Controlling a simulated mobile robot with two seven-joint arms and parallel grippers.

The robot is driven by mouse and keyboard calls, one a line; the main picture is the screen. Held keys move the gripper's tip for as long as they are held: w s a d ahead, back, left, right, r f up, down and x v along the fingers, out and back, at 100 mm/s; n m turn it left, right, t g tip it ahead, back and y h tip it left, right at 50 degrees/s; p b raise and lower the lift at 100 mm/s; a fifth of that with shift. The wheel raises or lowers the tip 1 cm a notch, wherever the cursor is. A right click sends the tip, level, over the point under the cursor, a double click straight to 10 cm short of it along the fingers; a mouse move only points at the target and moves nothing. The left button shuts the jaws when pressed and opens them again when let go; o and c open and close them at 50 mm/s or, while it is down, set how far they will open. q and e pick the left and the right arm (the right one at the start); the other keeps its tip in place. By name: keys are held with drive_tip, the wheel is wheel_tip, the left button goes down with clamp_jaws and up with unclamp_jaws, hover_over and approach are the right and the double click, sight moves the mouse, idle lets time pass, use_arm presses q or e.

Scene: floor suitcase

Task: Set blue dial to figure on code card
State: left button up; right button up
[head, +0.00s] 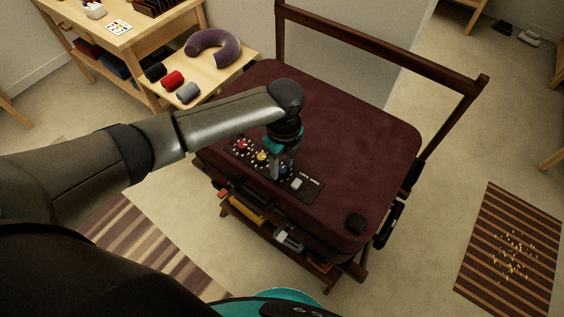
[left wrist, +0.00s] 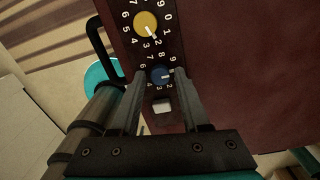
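The maroon suitcase (head: 345,150) lies flat on a wooden rack. Its black lock panel (head: 306,188) carries a red dial (head: 242,146), a yellow dial (head: 262,156), a blue dial (head: 283,170) and a white button (head: 297,184). My left gripper (head: 280,173) points down over the blue dial. In the left wrist view the fingers (left wrist: 160,74) stand either side of the blue dial (left wrist: 160,76), apart, with slim gaps visible. Its white mark points right; the figure there is unclear. The code card (head: 119,28) lies on the wooden table, too small to read. My right gripper is out of view.
A purple neck pillow (head: 203,52) and rolled black, red and grey items (head: 172,79) sit on a low wooden shelf (head: 215,80). The rack's dark rail (head: 380,52) rises behind the suitcase. A striped mat (head: 510,265) lies right. The suitcase lid is mostly clear.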

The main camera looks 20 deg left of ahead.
use_arm(q)
clamp_jaws()
idle(0.3)
